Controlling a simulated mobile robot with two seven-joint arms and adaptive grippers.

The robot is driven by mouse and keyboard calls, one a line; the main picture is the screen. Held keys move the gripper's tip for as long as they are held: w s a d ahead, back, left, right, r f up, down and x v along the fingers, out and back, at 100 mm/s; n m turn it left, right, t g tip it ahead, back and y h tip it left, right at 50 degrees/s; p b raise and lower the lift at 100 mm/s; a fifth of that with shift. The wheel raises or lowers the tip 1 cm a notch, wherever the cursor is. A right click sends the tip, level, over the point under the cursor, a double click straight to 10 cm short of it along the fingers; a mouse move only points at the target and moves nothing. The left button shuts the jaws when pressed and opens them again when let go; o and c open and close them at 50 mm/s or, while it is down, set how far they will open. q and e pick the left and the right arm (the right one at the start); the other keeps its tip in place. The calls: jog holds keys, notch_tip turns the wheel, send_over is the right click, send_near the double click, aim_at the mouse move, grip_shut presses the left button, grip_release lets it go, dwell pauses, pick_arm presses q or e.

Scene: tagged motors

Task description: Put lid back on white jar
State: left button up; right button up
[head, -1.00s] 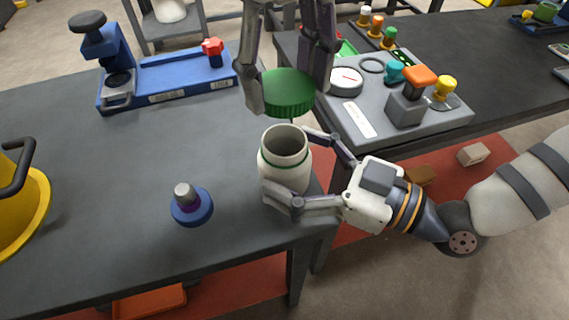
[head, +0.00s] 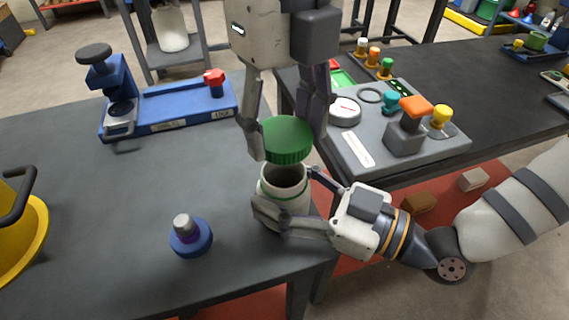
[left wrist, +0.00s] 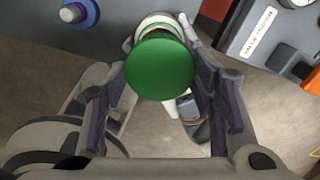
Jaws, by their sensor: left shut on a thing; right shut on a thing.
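The green lid (head: 287,138) is a ribbed disc held level by my left gripper (head: 285,145), which reaches down from the top of the head view. In the left wrist view the lid (left wrist: 160,66) lies between the fingers of my left gripper (left wrist: 162,80). The white jar (head: 291,214) stands upright and uncovered right below the lid, its dark opening showing. A small gap seems to separate lid and rim. My right gripper (head: 288,205) is shut around the jar's sides from the right. In the left wrist view the lid hides most of the jar (left wrist: 153,22).
The jar is near the right edge of a dark table (head: 110,215). A grey control panel (head: 365,140) sits on the table behind right.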

aim_at(284, 194)
pick_arm(q)
jog(key=shift+f, duration=1.5)
jog(key=shift+f, duration=0.9)
jog(key=shift+f, duration=0.55)
